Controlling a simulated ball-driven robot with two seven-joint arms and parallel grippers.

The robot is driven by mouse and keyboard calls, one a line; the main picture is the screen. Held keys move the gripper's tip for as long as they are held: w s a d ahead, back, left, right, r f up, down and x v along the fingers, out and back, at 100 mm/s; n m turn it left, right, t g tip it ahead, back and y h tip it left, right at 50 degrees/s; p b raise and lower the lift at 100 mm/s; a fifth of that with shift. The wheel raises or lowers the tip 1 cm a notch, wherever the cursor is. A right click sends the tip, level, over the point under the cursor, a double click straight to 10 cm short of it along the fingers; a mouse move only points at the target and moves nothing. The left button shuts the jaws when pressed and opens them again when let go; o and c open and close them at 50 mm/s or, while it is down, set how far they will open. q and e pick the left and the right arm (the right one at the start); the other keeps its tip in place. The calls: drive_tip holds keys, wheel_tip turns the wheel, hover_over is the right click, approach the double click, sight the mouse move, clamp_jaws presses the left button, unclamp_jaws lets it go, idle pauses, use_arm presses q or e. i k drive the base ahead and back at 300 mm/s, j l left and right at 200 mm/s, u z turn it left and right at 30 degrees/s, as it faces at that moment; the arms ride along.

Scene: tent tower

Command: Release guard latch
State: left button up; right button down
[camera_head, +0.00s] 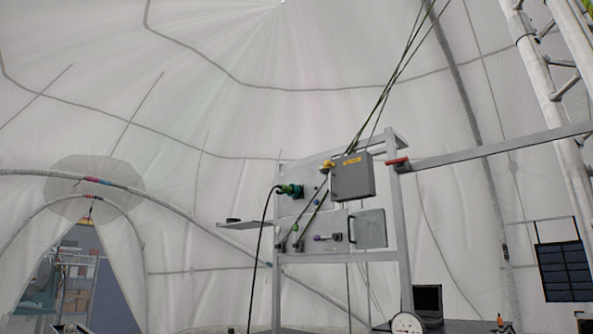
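A red part (397,161) sits where a long grey horizontal bar (490,150) meets the metal frame's right post (402,240). It may be the guard latch, but it is too small to tell for sure or to see whether it is engaged. The bar runs from there up to the right, out of view. Neither of my grippers is in view.
A truss (550,90) stands right. A laptop (428,300) and dial (406,323) sit low.

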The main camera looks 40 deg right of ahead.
sight(327, 164)
drive_tip(key=i+l, duration=0.2)
drive_tip(key=l, duration=0.15)
drive_tip(key=i+l, duration=0.45)
drive_tip(key=l, duration=0.25)
drive_tip(key=j+u, duration=0.05)
